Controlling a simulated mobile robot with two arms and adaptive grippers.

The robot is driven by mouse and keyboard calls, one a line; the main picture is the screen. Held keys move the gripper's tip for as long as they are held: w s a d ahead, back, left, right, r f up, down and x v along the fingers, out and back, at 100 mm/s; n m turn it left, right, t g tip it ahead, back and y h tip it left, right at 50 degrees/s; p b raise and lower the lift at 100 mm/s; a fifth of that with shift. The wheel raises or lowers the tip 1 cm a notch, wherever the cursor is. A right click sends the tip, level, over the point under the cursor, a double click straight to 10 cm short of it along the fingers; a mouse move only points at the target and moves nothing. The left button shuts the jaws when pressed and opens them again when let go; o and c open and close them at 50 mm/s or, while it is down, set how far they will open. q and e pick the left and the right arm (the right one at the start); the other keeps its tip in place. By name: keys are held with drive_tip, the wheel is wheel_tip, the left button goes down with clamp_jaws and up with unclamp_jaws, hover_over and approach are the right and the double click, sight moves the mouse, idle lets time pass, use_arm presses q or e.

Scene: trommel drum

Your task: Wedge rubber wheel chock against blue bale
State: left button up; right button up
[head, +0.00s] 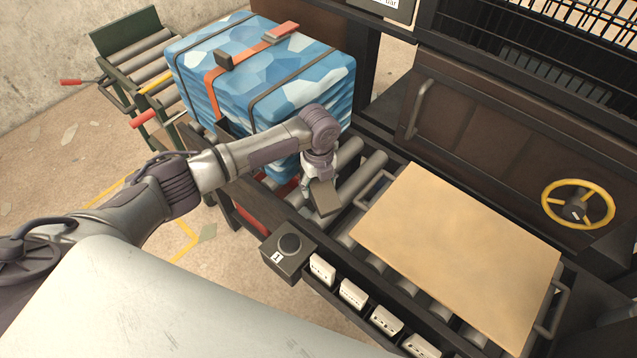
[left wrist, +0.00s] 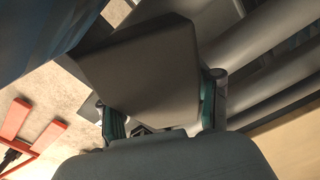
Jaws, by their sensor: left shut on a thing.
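The blue bale (head: 262,75) sits on the rollers at the upper middle of the head view, bound with dark straps and one orange strap. My left gripper (head: 318,184) is just in front of the bale's near right side, above the rollers. It is shut on the grey-brown rubber wheel chock (head: 326,197). In the left wrist view the chock (left wrist: 155,75) fills the middle, between the teal-padded fingers (left wrist: 160,112). A blue surface of the bale (left wrist: 40,30) shows at the upper left, close to the chock; I cannot tell whether they touch. My right gripper is not in view.
A tan board (head: 460,255) with side handles lies over the rollers to the right. A control box (head: 288,255) and several white blocks line the near edge. A brown panel with a yellow handwheel (head: 577,204) stands behind. Bare rollers (head: 355,180) show between bale and board.

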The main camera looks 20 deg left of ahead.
use_arm(q)
drive_tip(key=o, duration=1.6)
